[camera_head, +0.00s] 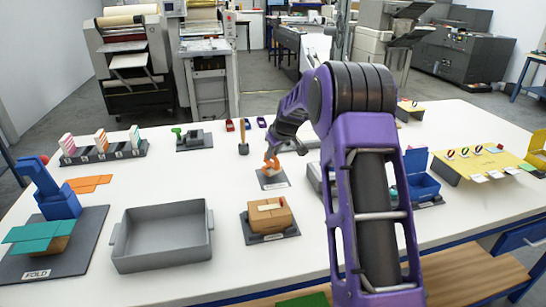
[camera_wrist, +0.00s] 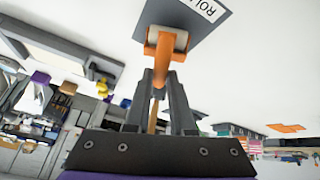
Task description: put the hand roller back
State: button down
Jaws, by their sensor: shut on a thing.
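The hand roller (camera_head: 271,164) is orange with a pale cylinder; in the wrist view its orange frame and roller (camera_wrist: 166,42) extend beyond the fingertips. My gripper (camera_head: 273,152) is shut on it, and the two dark fingers show in the wrist view (camera_wrist: 163,88). A dark grey mat (camera_head: 272,183) lies under the roller on the white table. In the wrist view the mat (camera_wrist: 190,14) has a white label, partly cut off, starting "ROL". The roller is over the mat's far part; I cannot tell whether it touches.
A wooden-handled tool (camera_head: 243,139) stands just left of the roller. A cardboard box (camera_head: 270,216) on a mat and a grey tray (camera_head: 163,258) are nearer the front. A blue open box (camera_head: 422,187) is right of my arm. My arm hides part of the table's middle.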

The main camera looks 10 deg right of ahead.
jog(key=shift+f, duration=0.5)
jog(key=shift+f, duration=0.1)
jog(key=shift+s+f+b, duration=0.15)
jog(key=shift+f+b, duration=0.45)
jog(key=c, duration=1.2)
grip_release()
jog(key=shift+f, duration=0.1)
jog(key=o, duration=0.4)
jog(key=shift+o, duration=0.2)
